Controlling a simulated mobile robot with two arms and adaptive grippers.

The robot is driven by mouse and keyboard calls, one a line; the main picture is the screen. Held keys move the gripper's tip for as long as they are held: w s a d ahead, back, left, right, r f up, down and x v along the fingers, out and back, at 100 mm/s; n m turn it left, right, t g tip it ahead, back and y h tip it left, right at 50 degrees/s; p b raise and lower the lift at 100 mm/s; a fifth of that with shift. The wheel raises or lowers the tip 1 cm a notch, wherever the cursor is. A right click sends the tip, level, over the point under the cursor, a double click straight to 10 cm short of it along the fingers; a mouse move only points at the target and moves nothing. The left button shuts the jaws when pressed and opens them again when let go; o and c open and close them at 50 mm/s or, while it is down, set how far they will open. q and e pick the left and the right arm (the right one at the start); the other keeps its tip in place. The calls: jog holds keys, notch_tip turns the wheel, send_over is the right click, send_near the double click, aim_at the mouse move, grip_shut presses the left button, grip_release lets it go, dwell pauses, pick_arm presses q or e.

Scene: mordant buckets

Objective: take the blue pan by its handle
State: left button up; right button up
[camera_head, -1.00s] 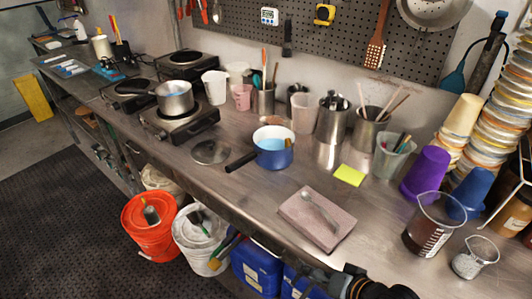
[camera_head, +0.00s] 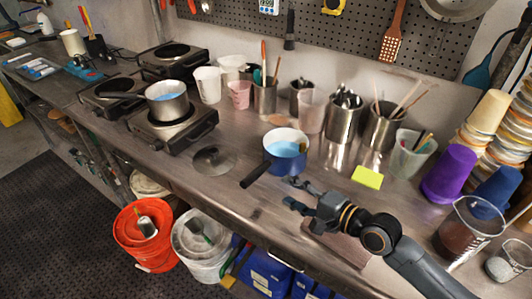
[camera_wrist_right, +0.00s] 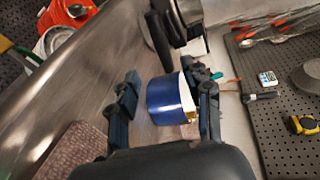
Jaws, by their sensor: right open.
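The blue pan (camera_head: 285,155) stands on the steel counter, with a light blue inside and a black handle (camera_head: 256,174) pointing toward the front left. My right gripper (camera_head: 287,192) is open and empty, just in front of the pan and to the right of the handle's end. In the right wrist view the pan (camera_wrist_right: 166,98) shows between and beyond the two fingers (camera_wrist_right: 165,100), with its dark handle (camera_wrist_right: 158,40) farther ahead. I see no contact between fingers and handle. My left gripper is not in view.
A metal lid (camera_head: 214,160) lies left of the pan. A yellow sticky pad (camera_head: 367,177) lies to its right. Steel cups with utensils (camera_head: 343,120) stand behind. A pot (camera_head: 167,102) sits on a hot plate. A pinkish slab (camera_wrist_right: 82,148) lies near my gripper. Buckets (camera_head: 143,235) stand below the counter edge.

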aim_at(259, 174)
jog(key=p+x, duration=0.1)
jog(key=x, duration=0.6)
jog(key=shift+w+a, duration=0.2)
jog(key=shift+w, duration=0.1)
jog(key=shift+w+a, duration=0.35)
jog(key=shift+p+x, duration=0.45)
jog(key=shift+x, duration=1.9)
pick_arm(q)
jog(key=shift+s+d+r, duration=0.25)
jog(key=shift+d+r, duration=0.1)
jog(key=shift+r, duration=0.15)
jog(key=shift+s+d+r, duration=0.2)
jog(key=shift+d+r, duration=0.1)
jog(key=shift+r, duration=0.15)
pick_arm(e)
jog(key=shift+d, duration=0.1)
grip_shut()
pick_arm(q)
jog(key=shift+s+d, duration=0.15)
pick_arm(e)
jog(key=shift+w+r, duration=0.15)
